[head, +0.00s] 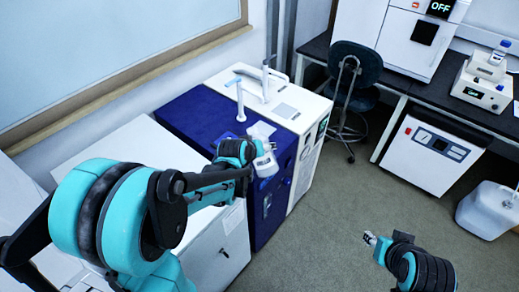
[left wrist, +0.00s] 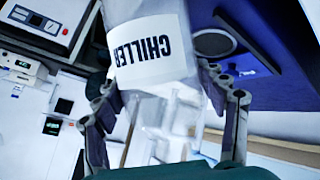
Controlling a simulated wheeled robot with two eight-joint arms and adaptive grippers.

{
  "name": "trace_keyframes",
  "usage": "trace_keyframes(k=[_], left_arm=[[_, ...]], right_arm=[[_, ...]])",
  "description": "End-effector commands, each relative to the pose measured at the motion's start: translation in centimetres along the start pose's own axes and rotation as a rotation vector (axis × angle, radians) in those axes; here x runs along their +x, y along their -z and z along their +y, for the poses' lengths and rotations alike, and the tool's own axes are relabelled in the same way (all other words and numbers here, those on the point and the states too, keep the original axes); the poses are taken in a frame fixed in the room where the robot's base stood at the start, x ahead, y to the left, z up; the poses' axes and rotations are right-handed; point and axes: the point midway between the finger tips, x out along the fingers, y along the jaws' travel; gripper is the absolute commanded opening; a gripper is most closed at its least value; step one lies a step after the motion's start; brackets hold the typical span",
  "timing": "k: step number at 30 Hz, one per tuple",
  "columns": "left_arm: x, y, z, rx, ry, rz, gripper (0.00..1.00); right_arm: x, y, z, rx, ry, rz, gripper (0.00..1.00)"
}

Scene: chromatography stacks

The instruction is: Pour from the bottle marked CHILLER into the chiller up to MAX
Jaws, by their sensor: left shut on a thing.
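The bottle marked CHILLER (left wrist: 155,50) is a clear bottle with a white label, upside down in the left wrist view. In the head view the bottle (head: 266,164) is small, pale and tilted. My left gripper (head: 254,156) is shut around it, and its fingers (left wrist: 170,125) flank the bottle in the left wrist view. A blue-and-white floor unit (head: 190,118), probably the chiller, is beneath and behind it. A round dark opening (left wrist: 213,42) shows in a blue surface beside the bottle. No MAX mark or liquid level is readable. My right gripper (head: 370,239) is low over the floor, its jaws unclear.
Upright white posts (head: 240,102) stand on the floor unit near my left gripper. A white cabinet (head: 215,240) is left of it. A chair (head: 352,85), a dark bench (head: 400,85) and a white under-bench unit (head: 428,155) are to the right. Floor between is clear.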

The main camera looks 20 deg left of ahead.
Motion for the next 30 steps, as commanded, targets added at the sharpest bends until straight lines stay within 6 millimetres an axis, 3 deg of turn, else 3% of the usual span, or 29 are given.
trace_keyframes(k=[30], left_arm=[[0.04, -0.77, 0.27, -0.112, -0.047, -0.138, 0.12]], right_arm=[[-0.34, 0.25, 0.0, 0.0, 0.0, 0.0, 0.4]])
